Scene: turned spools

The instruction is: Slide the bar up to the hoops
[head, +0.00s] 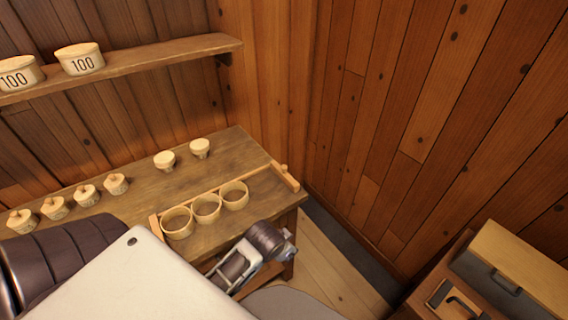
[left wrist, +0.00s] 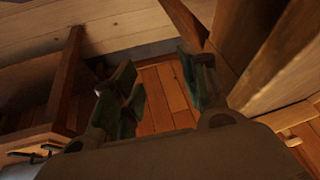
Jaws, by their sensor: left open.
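Three round wooden hoops (head: 207,208) stand in a slanting row on the wooden table (head: 133,203). A long thin pale bar (head: 215,189) runs behind them, between a short end piece at the left and another (head: 286,178) with a small knob at the right. The bar looks very close to the hoops; I cannot tell whether it touches. My left gripper (head: 289,248) is at the table's front right corner, in front of the hoops and apart from the bar. In the left wrist view its fingers (left wrist: 161,82) are spread, with nothing between them. My right gripper is not in view.
Several small knobbed spools (head: 86,195) line the table's left side, and two plain ones (head: 200,148) stand at the back. A wall shelf (head: 135,60) holds two tubs marked 100 (head: 80,59). A wooden cabinet (head: 515,265) stands at lower right. Floor shows between.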

